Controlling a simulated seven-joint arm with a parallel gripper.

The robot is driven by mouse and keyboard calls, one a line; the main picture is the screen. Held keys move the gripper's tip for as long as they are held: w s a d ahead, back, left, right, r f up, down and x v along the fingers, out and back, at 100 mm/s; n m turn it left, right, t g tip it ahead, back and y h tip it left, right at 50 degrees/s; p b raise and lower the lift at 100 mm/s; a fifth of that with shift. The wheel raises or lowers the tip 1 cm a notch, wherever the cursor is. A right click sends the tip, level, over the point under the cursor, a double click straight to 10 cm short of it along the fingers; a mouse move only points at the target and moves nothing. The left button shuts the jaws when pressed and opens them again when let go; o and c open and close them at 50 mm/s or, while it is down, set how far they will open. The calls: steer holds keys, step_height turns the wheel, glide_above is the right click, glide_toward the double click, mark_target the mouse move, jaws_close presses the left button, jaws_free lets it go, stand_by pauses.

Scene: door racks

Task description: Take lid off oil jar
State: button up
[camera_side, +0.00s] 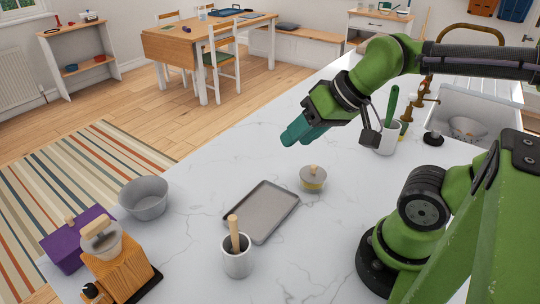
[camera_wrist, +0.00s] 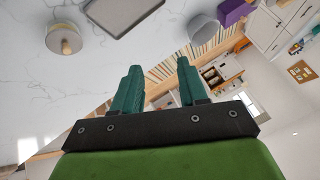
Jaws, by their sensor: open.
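A small jar (camera_side: 312,184) with a yellowish body stands on the white marble counter. Its grey lid (camera_side: 313,172) with a round wooden knob sits on it. The jar also shows at the upper left of the wrist view (camera_wrist: 64,46), with its knob toward the camera. My gripper (camera_side: 294,136) is in the air above the counter, behind and above the jar in the side view, apart from it. In the wrist view my gripper's two teal fingers (camera_wrist: 159,67) are spread with nothing between them.
A grey tray (camera_side: 262,211) lies left of the jar. A cup with a wooden-handled tool (camera_side: 237,260), a grey bowl (camera_side: 145,198), a purple box (camera_side: 75,240) and a wooden block (camera_side: 125,270) stand further left. A utensil cup (camera_side: 387,138) and the sink (camera_side: 475,110) are right.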

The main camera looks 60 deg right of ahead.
steer(key=o, duration=1.1)
steer(key=m+g+h, duration=0.2)
steer(key=m+g, duration=0.4)
steer(key=g, duration=0.1)
glide_above(314, 166)
steer(key=f, duration=1.5)
steer(key=shift+s+d, duration=0.15)
steer(key=shift+d, duration=0.05)
steer(key=shift+w+a+f, duration=0.1)
steer(key=shift+f, duration=1.3)
steer(key=shift+w+a+f, duration=0.1)
steer(key=shift+f, duration=1.25)
